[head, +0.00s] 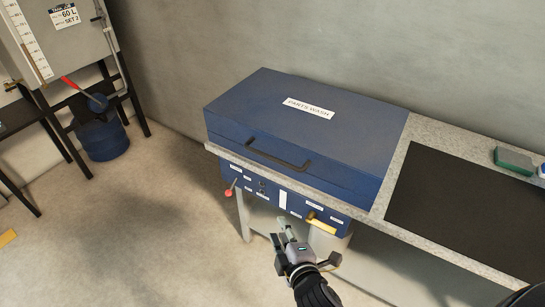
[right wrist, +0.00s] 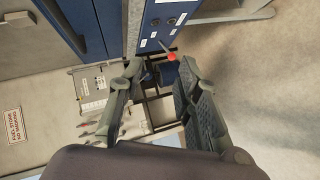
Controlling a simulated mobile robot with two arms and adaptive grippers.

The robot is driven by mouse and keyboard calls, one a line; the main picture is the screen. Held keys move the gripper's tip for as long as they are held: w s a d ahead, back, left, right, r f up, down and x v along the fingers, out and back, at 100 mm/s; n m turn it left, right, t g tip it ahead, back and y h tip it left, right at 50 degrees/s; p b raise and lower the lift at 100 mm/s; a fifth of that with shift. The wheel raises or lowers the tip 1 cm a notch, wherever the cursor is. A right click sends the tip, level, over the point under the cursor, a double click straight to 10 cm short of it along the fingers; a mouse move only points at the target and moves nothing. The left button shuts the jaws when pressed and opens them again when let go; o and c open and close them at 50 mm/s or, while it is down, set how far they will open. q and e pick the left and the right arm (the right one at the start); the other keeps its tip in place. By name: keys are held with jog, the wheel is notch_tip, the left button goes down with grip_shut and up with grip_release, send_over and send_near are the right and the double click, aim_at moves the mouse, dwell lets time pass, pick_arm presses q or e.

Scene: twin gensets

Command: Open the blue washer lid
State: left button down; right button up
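The blue washer (head: 300,125) stands on the speckled counter against the wall, with a "PARTS WASH" label on its lid (head: 250,100). The lid is down. A dark bar handle (head: 278,155) runs along the lid's front. My right gripper (head: 295,243) is in front of and below the handle, apart from it, near the control panel (head: 262,185). In the right wrist view its two fingers (right wrist: 160,75) are spread with nothing held between them; part of the blue washer (right wrist: 70,20) shows at upper left. My left gripper is not in view.
A red-knobbed lever (head: 229,192) and a yellow handle (head: 321,227) stick out from the panel. A dark mat (head: 465,205) and a green sponge (head: 514,160) lie on the counter at right. A grey tank (head: 70,40) stands at far left. The floor between is clear.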

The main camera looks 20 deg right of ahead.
aim_at(273, 159)
notch_tip(273, 159, up, 12)
jog(key=d+t+h, duration=0.1)
jog(key=d+t, duration=0.1)
jog(key=shift+n, duration=0.4)
jog(key=w+f, duration=0.1)
jog(key=w, duration=0.4)
jog(key=w+p, duration=0.1)
jog(key=w, duration=0.5)
jog(key=w+f, duration=0.1)
jog(key=w, duration=0.4)
jog(key=shift+w+d+f+p, duration=0.3)
jog(key=shift+w+d+p, duration=0.05)
jog(key=shift+d+p, duration=0.05)
grip_shut()
